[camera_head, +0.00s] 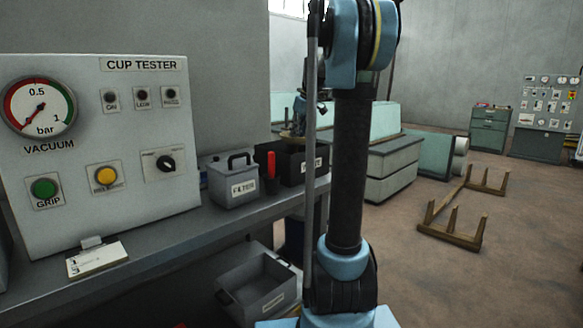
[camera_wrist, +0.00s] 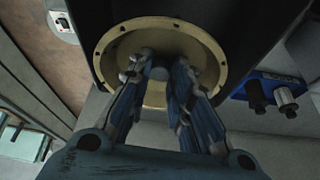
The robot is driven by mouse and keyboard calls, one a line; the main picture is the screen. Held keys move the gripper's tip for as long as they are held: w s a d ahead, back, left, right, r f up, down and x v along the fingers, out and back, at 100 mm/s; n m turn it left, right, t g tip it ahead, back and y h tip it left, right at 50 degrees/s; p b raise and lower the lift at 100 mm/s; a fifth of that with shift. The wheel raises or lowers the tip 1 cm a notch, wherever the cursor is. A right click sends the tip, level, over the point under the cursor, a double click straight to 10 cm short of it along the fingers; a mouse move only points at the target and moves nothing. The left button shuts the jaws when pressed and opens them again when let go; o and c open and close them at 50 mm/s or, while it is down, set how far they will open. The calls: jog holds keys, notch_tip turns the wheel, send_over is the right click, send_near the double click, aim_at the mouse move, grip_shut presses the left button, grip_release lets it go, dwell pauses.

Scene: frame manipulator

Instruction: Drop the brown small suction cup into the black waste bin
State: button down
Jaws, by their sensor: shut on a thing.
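The brown small suction cup (camera_wrist: 208,48) is a round tan disc with small holes around its rim. It fills the upper middle of the wrist view. My gripper (camera_wrist: 158,70) is shut on a short grey stem at the middle of the disc, with one finger on each side. The black waste bin (camera_head: 291,172) stands on the bench, its label partly hidden by my arm. Its dark shape (camera_wrist: 240,22) lies behind the cup in the wrist view. In the head view my gripper (camera_head: 297,122) is small and partly hidden, above the bin.
A grey filter box (camera_head: 233,186) with a handle and a red-handled item (camera_head: 271,170) stand left of the bin. The cup tester panel (camera_head: 105,150) is at left. An open grey bin (camera_head: 258,285) sits below the bench. A blue fitting (camera_wrist: 265,90) shows at right in the wrist view.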

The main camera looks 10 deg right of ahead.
jog(key=shift+f, duration=0.45)
jog(key=c, duration=1.4)
grip_release()
jog(key=shift+s, duration=0.1)
jog(key=shift+o, duration=0.2)
jog(key=v, duration=1.2)
